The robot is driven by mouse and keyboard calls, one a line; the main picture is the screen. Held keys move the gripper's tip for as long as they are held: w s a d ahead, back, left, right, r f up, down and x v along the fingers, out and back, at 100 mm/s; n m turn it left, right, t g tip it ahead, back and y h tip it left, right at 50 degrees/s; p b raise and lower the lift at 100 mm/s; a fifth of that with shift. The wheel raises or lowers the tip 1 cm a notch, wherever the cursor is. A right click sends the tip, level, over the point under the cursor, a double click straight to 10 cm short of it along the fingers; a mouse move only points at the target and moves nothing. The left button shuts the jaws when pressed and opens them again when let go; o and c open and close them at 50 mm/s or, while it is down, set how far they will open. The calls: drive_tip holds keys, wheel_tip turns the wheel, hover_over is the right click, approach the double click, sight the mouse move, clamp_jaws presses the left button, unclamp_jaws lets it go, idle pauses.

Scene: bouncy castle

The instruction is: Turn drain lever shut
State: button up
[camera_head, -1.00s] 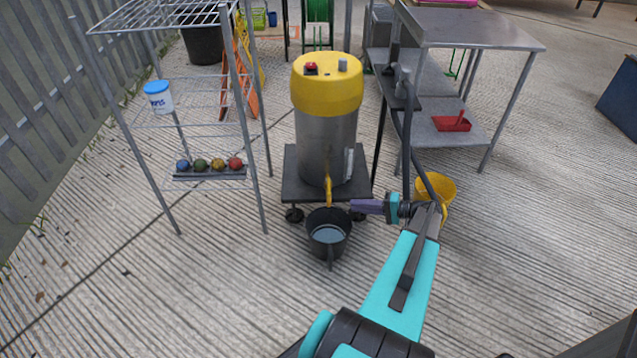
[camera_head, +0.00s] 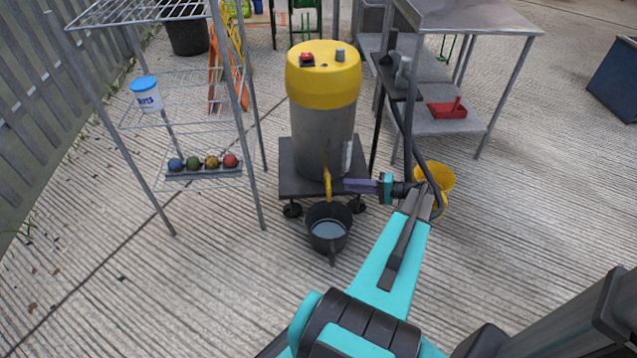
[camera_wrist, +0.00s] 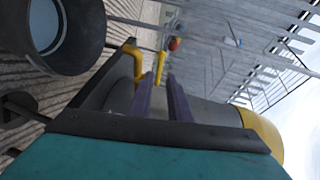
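The steel vacuum drum (camera_head: 325,125) with a yellow top stands on a black wheeled base. The yellow drain lever (camera_head: 327,184) is low on its front, upright, above a black bucket (camera_head: 317,246) holding greyish water. My gripper (camera_head: 345,185) reaches in from the right, its purple fingers just right of the lever. In the wrist view, the fingers (camera_wrist: 159,82) are apart with an empty gap. The lever (camera_wrist: 160,66) shows just beyond the fingertips, roughly in line with the gap, beside a curved yellow spout (camera_wrist: 134,58). I cannot tell whether a finger touches it.
A wire rack (camera_head: 205,180) with several coloured balls and a white tub (camera_head: 147,94) stands left. A steel table (camera_head: 465,20) with a red dustpan (camera_head: 447,109) stands right. A yellow bucket (camera_head: 436,174) and black hose (camera_head: 415,155) are near my arm.

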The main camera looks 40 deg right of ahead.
sight(329, 181)
drive_tip(key=b+x, duration=0.2)
drive_tip(key=x, duration=1.1)
drive_tip(key=shift+w+a+f, duration=0.1)
drive_tip(key=shift+w, duration=0.05)
clamp_jaws()
